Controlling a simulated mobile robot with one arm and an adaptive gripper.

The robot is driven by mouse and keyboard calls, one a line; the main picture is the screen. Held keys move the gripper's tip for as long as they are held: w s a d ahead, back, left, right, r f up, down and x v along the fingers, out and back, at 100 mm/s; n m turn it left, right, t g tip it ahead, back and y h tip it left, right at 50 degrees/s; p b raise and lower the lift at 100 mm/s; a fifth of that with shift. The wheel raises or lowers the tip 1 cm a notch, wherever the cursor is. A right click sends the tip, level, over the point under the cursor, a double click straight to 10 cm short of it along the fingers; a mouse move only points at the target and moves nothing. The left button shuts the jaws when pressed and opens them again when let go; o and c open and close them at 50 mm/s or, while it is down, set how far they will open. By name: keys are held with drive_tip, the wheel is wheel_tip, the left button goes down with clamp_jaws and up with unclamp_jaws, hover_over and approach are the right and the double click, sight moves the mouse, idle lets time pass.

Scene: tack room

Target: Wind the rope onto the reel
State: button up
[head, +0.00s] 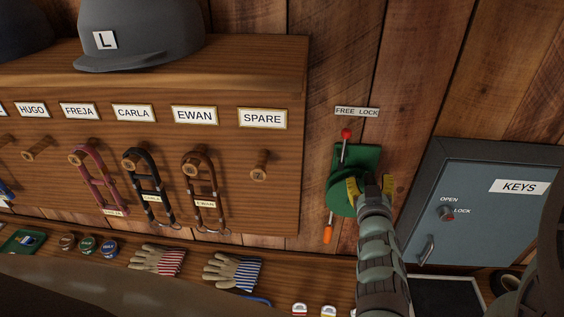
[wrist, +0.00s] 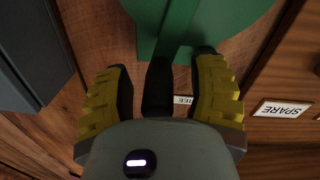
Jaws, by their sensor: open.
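The green reel (head: 342,195) is mounted on the plank wall under a FREE LOCK label (head: 357,112). A lever with a red knob (head: 346,134) stands up at its top, and an orange crank handle (head: 327,232) hangs at its lower left. My gripper (head: 370,187) is in front of the reel's right side, yellow-padded fingers apart. In the wrist view the green reel (wrist: 205,25) lies beyond my open fingers (wrist: 162,65). A dark upright piece shows between them; I cannot tell what it is. I cannot make out rope on the reel; my arm hides part of it.
A peg board (head: 230,160) with name labels and hanging straps is left of the reel. A blue-grey KEYS cabinet (head: 485,205) is close on the right. Gloves (head: 232,270), tins (head: 88,246) and a bit of blue cord (head: 257,299) lie on the shelf below.

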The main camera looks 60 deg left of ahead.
drive_tip(key=shift+w+a+r, duration=0.1)
drive_tip(key=shift+w+a, duration=0.25)
drive_tip(key=shift+o, duration=0.2)
clamp_jaws()
idle(0.4)
